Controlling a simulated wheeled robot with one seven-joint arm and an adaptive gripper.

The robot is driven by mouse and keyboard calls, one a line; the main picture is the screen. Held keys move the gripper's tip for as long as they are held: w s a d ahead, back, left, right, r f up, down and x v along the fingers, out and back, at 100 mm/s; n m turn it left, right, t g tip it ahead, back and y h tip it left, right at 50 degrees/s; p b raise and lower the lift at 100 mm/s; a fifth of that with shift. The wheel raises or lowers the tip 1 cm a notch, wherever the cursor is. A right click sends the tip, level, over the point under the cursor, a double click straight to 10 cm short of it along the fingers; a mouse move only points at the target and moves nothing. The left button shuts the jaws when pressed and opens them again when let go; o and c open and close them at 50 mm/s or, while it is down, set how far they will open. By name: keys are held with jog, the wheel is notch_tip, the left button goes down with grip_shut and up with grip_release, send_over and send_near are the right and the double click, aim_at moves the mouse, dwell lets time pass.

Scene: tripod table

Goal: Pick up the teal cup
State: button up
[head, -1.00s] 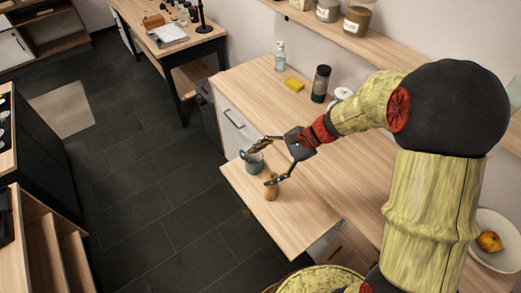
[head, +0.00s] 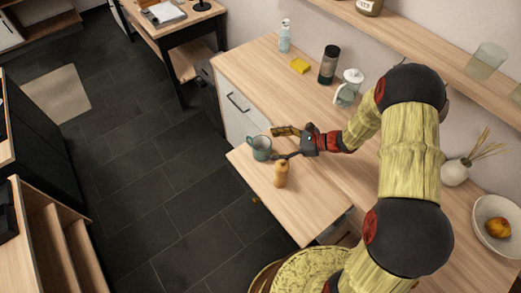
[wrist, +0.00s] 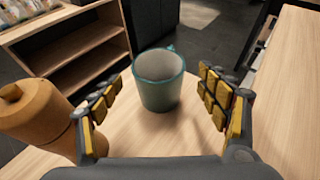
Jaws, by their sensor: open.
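The teal cup (head: 261,149) stands upright on the pull-out wooden board (head: 301,217) near its far left corner in the head view. In the wrist view the cup (wrist: 158,82) is straight ahead, between and just beyond the two fingertips, its handle on the far side. My gripper (head: 276,144) is open and empty, lying low beside the cup. In the wrist view my gripper (wrist: 160,90) shows its padded fingers spread to either side of the cup, with gaps on both sides.
A wooden bottle-like grinder (head: 281,174) stands close to one finger; in the wrist view the grinder (wrist: 32,113) is left of the left finger. The board's front is clear.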

aim_at(254, 145)
jog(key=shift+r+b+x, duration=0.15)
jog(key=shift+b+x, duration=0.2)
jog(key=shift+x, duration=1.05)
jog(key=shift+r+b+x, duration=0.15)
jog(key=shift+b+x, duration=0.15)
jog(key=shift+x, duration=1.05)
jog(key=shift+s+a, duration=0.1)
jog(key=shift+a, duration=0.05)
jog(key=c, duration=0.3)
jog(key=c, duration=1.1)
jog(key=shift+c, duration=0.4)
